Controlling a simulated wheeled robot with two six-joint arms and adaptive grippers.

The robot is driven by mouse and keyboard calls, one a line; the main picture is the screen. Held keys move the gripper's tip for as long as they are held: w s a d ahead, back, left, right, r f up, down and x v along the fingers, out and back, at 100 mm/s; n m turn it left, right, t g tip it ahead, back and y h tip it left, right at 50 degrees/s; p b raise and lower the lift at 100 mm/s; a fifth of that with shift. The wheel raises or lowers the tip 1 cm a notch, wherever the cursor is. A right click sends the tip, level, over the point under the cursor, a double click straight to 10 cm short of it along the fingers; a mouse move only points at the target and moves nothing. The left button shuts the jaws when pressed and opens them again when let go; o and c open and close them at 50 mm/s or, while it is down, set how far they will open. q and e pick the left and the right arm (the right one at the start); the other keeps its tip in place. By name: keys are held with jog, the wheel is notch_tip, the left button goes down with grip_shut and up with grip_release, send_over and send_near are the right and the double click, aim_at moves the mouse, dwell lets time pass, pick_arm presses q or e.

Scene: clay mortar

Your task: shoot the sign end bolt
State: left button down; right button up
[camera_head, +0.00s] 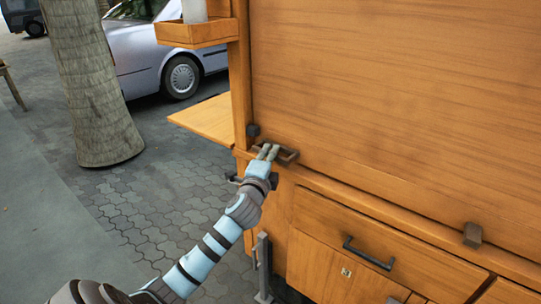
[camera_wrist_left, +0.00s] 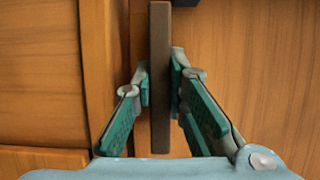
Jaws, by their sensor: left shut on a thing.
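The bolt at the sign end is a dark brown bar (camera_wrist_left: 160,40) that runs up the middle of the left wrist view. In the head view a dark bracket-like piece of it (camera_head: 287,156) shows at the left end of the wooden cart's ledge. My left gripper (camera_head: 267,152) reaches it from below. In the wrist view the teal pads of my left gripper (camera_wrist_left: 161,92) are closed on both sides of the bar. The fingers hide part of the bolt in the head view. My right gripper is not in view.
A small dark block (camera_head: 253,130) sits on the corner post just above the bolt. Another brown block (camera_head: 472,234) is on the ledge at right. A drawer with a dark handle (camera_head: 368,254) is below. A wooden side shelf (camera_head: 207,119) sticks out at left.

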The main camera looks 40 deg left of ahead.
aim_at(256, 151)
pick_arm(q)
jog(key=a+p, duration=0.1)
jog(key=a, duration=0.4)
jog(key=shift+d, duration=0.1)
jog(key=c, duration=1.6)
grip_release()
jog(key=shift+s+a, duration=0.1)
jog(key=shift+a, duration=0.15)
jog(key=shift+o, duration=0.2)
jog(key=shift+d, duration=0.15)
jog(key=shift+s+d, duration=0.1)
jog(key=v, duration=1.1)
jog(key=shift+s, duration=0.4)
